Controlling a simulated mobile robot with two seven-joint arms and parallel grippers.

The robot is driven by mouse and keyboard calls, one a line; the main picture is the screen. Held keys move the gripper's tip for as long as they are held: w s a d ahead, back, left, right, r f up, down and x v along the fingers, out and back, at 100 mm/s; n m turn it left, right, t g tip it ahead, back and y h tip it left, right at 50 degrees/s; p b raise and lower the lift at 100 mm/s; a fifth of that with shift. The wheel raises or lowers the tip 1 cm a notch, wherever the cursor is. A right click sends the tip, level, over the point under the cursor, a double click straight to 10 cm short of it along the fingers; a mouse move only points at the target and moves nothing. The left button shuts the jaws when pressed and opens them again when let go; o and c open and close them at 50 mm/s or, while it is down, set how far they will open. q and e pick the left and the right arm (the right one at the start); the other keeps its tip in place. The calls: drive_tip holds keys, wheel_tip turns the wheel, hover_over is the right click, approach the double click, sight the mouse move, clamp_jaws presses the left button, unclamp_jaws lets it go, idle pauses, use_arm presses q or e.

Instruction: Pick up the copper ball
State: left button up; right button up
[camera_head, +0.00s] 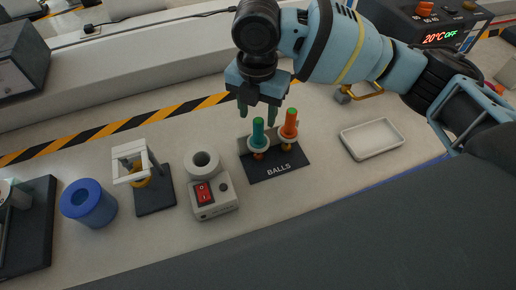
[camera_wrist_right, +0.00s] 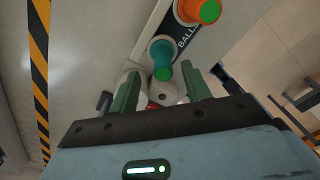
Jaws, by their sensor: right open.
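A black stand marked BALLS (camera_head: 279,171) bears two upright handles side by side, a teal one (camera_head: 258,132) and an orange one (camera_head: 289,124). Each has a pale collar, with a small copper-coloured ball below it, left (camera_head: 258,155) and right (camera_head: 286,147). My right gripper (camera_head: 258,113) is open and empty, its fingers pointing down above and behind the teal handle. In the right wrist view the teal handle (camera_wrist_right: 162,58) shows just beyond the gap between my right fingers (camera_wrist_right: 161,90), and the orange handle (camera_wrist_right: 200,11) lies farther up. My left gripper is not in view.
Left of the stand are a grey device with a red switch (camera_head: 212,195), a small white-framed stand (camera_head: 155,200) and a blue cylinder (camera_head: 88,203). A white tray (camera_head: 372,139) lies to the right. A temperature display box (camera_head: 440,22) stands at the back right.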

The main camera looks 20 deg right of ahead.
sight(258, 142)
drive_tip(key=shift+s+f, duration=0.2)
drive_tip(key=shift+f, duration=2.4)
drive_tip(key=c, duration=1)
